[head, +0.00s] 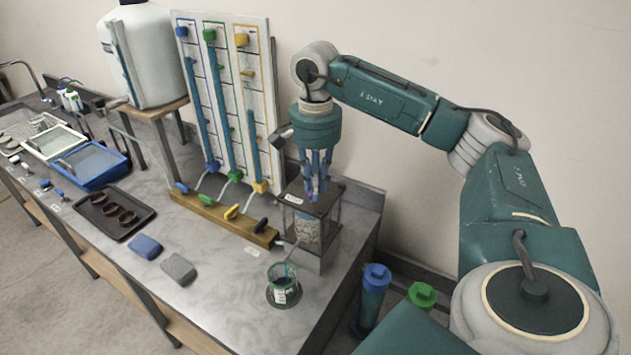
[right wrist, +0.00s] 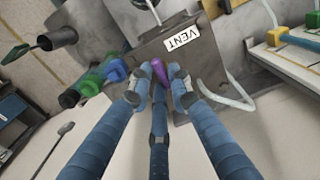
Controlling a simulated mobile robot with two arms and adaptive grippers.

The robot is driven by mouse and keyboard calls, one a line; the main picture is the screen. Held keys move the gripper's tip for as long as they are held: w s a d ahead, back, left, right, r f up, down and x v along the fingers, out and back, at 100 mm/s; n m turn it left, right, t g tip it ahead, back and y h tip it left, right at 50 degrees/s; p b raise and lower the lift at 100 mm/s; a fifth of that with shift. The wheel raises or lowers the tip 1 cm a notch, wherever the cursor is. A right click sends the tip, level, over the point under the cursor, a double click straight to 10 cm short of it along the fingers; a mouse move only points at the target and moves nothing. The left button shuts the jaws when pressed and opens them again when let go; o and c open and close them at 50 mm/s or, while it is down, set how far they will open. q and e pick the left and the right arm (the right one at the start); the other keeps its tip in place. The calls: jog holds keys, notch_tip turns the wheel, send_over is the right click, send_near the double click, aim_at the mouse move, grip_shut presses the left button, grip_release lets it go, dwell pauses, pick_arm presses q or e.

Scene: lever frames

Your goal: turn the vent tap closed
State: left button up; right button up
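The vent tap's purple lever (right wrist: 160,72) sticks out at a grey metal plate (right wrist: 205,60) with a white "VENT" label (right wrist: 182,38). In the head view only a little purple (head: 313,196) shows under my right gripper, at the top of a small metal stand (head: 324,203). My right gripper (right wrist: 160,88) points down at the lever. Its blue fingers stand on both sides of the lever's end, with a visible gap, so it looks open; I cannot tell whether any finger touches the lever. My left gripper is in neither view.
A panel of blue, green and yellow tubes (head: 227,100) stands left of the stand, with coloured taps on a wooden rail (head: 218,218) below. A beaker (head: 283,285) stands in front. Blue (head: 375,290) and green (head: 422,295) capped cylinders stand beyond the bench's right edge.

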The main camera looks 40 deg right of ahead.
grip_shut()
jog(key=shift+m, duration=0.6)
jog(key=m, duration=0.4)
jog(key=shift+a+b, duration=0.1)
jog(key=shift+b, duration=0.2)
jog(key=m, duration=0.4)
jog(key=shift+r+m, duration=0.1)
jog(key=shift+m, duration=0.2)
jog(key=m, duration=0.4)
jog(key=shift+w+a+m, duration=0.1)
jog(key=shift+m, duration=0.2)
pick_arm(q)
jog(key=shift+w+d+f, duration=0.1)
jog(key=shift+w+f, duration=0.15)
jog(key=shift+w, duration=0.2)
pick_arm(e)
jog(key=shift+w+r+m, duration=0.1)
jog(key=shift+m, duration=1.6)
